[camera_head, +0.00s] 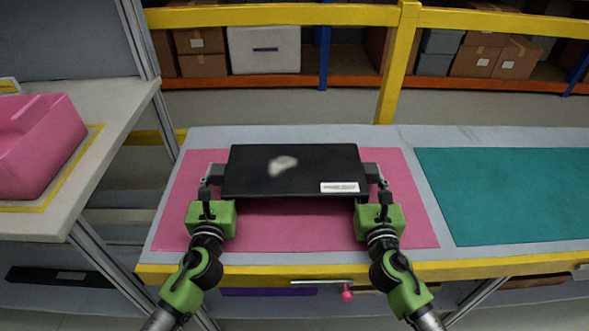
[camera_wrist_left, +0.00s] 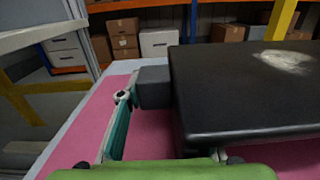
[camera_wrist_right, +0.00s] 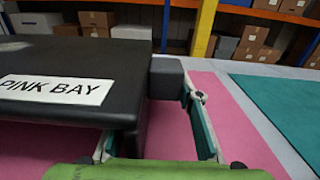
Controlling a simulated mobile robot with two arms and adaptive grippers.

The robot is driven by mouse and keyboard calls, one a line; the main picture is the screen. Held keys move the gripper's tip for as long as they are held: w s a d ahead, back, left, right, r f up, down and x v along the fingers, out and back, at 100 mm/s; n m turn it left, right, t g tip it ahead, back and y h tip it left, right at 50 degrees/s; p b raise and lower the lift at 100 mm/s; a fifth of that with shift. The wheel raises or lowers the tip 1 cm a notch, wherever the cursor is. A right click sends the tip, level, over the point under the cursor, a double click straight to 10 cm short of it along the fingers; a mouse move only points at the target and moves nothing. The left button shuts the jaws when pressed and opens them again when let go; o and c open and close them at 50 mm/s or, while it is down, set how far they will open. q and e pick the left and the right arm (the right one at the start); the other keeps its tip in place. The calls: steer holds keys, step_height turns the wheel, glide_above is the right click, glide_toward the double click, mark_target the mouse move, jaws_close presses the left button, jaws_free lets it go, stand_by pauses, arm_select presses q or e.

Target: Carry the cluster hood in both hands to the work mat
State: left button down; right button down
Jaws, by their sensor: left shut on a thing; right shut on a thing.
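The cluster hood (camera_head: 300,172) is a flat black box with a pale smudge on top and a white label that reads "PINK BAY" in the right wrist view (camera_wrist_right: 55,89). It looks level, over the pink mat (camera_head: 300,230). My left gripper (camera_head: 208,181) is shut on the grey block handle (camera_wrist_left: 154,88) at its left end. My right gripper (camera_head: 380,181) is shut on the matching handle (camera_wrist_right: 166,78) at its right end. The hood hides one finger of each gripper. I cannot tell whether the hood's underside touches the mat.
A teal mat (camera_head: 510,195) lies bare on the same bench to the right. A pink bin (camera_head: 35,145) stands on a side table at the left. The bench has a yellow front edge (camera_head: 300,271). Shelves with boxes (camera_head: 264,50) stand behind a yellow rail.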

mark_target(369, 168)
arm_select(q)
steer(key=shift+r, duration=0.15)
arm_select(e)
steer(key=shift+r, duration=0.1)
